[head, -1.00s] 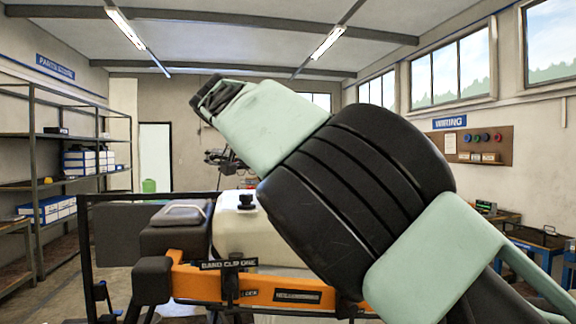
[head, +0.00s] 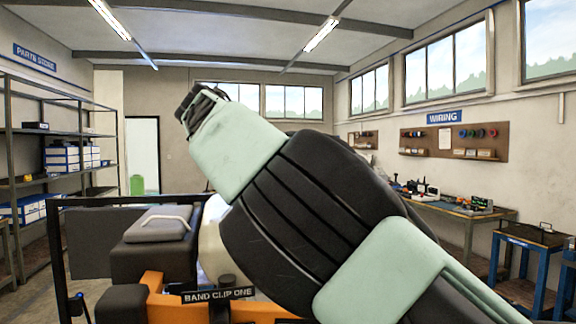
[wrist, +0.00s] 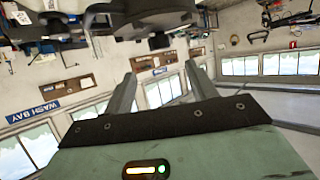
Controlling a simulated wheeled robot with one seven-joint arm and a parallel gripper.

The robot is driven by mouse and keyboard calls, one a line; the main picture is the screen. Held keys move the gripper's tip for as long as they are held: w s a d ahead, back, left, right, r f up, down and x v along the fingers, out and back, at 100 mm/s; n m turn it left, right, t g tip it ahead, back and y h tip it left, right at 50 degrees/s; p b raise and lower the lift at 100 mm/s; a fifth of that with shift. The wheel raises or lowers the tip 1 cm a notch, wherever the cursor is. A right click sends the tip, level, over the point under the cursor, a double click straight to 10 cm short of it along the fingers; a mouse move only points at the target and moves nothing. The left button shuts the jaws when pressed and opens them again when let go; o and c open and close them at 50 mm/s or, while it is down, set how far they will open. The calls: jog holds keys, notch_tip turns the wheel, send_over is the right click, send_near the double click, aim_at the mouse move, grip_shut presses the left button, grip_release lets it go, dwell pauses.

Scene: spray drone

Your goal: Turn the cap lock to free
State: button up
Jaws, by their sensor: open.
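The spray drone stands at lower left in the head view, with an orange frame (head: 164,306) and a pale tank (head: 212,250). My arm crosses in front and hides most of the tank. I cannot make out the cap lock in either view. A sign reading "BAND CLIP ONE" (head: 218,294) sits at the frame. In the wrist view my gripper (wrist: 160,85) is open, its two grey fingers apart with nothing between them. The wrist picture is upside down, with dark machine parts (wrist: 150,18) at its top, away from the fingers.
A dark box with a handle (head: 160,224) and a black rail frame (head: 62,235) are left of the tank. Shelving (head: 50,130) lines the left wall. A workbench (head: 455,212) and a blue-legged stand (head: 535,245) are at right.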

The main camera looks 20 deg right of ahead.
jog(key=p+x, duration=0.3)
jog(key=x, duration=0.7)
jog(key=shift+w+d+p, duration=0.2)
jog(key=shift+d+p, duration=0.05)
jog(key=shift+p, duration=0.15)
jog(key=shift+w+d+f, duration=0.25)
jog(key=shift+w+f, duration=0.05)
jog(key=shift+f, duration=0.05)
jog(key=c, duration=1)
